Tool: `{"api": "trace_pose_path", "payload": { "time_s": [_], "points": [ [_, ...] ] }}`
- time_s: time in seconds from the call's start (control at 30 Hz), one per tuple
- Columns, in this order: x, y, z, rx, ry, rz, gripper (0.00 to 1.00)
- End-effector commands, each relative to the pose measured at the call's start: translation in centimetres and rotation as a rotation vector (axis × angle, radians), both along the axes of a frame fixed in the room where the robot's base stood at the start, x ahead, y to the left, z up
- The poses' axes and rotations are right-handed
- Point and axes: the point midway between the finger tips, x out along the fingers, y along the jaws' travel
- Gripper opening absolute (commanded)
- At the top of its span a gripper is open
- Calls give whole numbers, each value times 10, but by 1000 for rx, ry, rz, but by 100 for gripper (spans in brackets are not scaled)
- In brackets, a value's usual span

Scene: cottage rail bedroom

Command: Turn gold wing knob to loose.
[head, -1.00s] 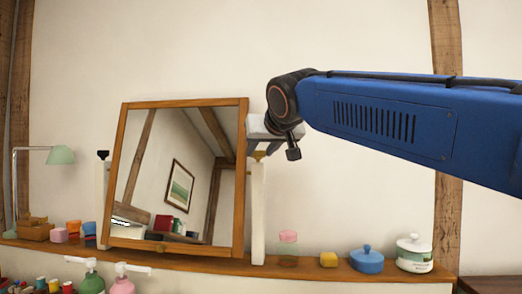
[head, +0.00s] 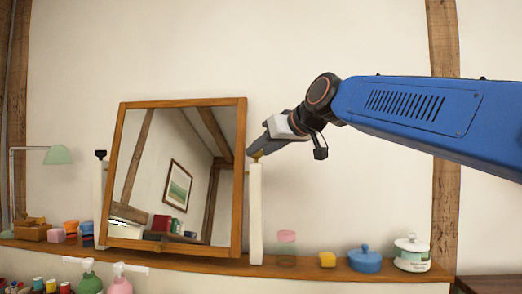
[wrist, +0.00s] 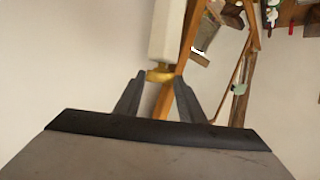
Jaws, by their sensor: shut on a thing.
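The gold wing knob (wrist: 160,75) sits at the end of the white post (wrist: 167,35), beside the wooden mirror frame. In the wrist view my gripper (wrist: 160,82) has one finger on each side of the knob and is shut on it. In the head view my gripper (head: 258,153) reaches down and left to the top of the right white post (head: 256,215). Only a small bit of the gold knob (head: 257,156) shows there; my gripper hides the rest. The tilted mirror (head: 185,175) stands between the two posts.
A black knob (head: 100,154) tops the left post. The wooden shelf (head: 310,268) holds a pink-lidded jar (head: 287,240), a yellow block (head: 327,260), a blue pot (head: 366,259) and a white canister (head: 412,255).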

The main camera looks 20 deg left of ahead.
Motion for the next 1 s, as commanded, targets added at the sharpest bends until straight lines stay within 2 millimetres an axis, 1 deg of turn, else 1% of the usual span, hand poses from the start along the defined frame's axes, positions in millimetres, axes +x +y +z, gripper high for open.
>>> {"api": "trace_pose_path", "payload": {
  "time_s": [0.37,0.8,1.0],
  "points": [
    [9,-4,0,0,0,218,14],
    [18,-5,-1,-1,1,553,14],
    [20,-5,-1,-2,-1,659,14]
  ]
}}
